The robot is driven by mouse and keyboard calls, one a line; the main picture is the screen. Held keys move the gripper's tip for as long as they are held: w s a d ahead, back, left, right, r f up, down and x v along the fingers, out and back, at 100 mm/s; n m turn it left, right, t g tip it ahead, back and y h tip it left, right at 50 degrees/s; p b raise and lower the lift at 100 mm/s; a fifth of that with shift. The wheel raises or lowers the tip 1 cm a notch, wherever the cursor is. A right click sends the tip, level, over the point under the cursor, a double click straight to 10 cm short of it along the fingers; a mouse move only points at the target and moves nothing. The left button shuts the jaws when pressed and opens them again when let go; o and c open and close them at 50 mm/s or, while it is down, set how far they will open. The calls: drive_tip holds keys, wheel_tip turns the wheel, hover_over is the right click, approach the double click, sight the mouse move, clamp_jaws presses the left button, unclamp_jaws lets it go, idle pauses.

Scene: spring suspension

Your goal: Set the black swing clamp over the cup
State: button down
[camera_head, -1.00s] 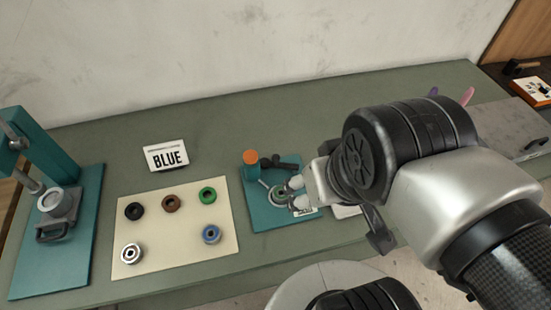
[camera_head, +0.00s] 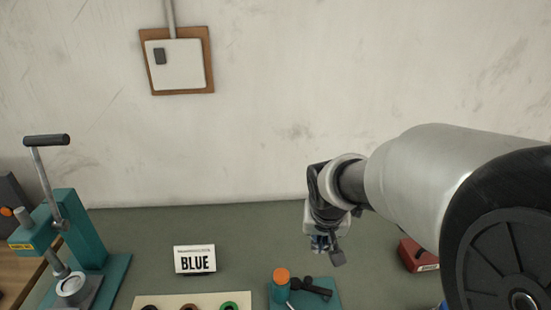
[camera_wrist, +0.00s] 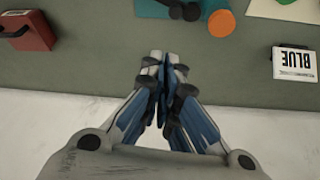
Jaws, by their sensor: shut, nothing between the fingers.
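The black swing clamp (camera_head: 314,287) shows low in the head view on a teal plate (camera_head: 327,302), beside a teal post (camera_head: 281,292) with an orange cap (camera_head: 282,275). The cup lies below the lower edge of the head view and I cannot see it. My gripper (camera_head: 320,246) is raised behind the plate, in front of the wall, pointing down. In the wrist view its fingers (camera_wrist: 165,60) are together with nothing between them. Part of the clamp (camera_wrist: 181,9) shows at the top there, apart from the fingers, near the orange cap (camera_wrist: 221,22).
A BLUE sign (camera_head: 195,260) stands left of the post. A cream mat (camera_head: 165,301) with rings is partly cut off. A teal lever press (camera_head: 85,230) stands at the far left and a red box (camera_head: 418,256) at right. The green table between is clear.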

drive_tip(key=w+f, duration=0.5)
drive_tip(key=shift+a, duration=0.2)
wheel_tip(320, 180, down, 10)
drive_tip(key=b, duration=0.4)
drive_tip(key=shift+s+r, duration=0.15)
drive_tip(key=shift+r, duration=0.1)
drive_tip(key=shift+s, duration=0.15)
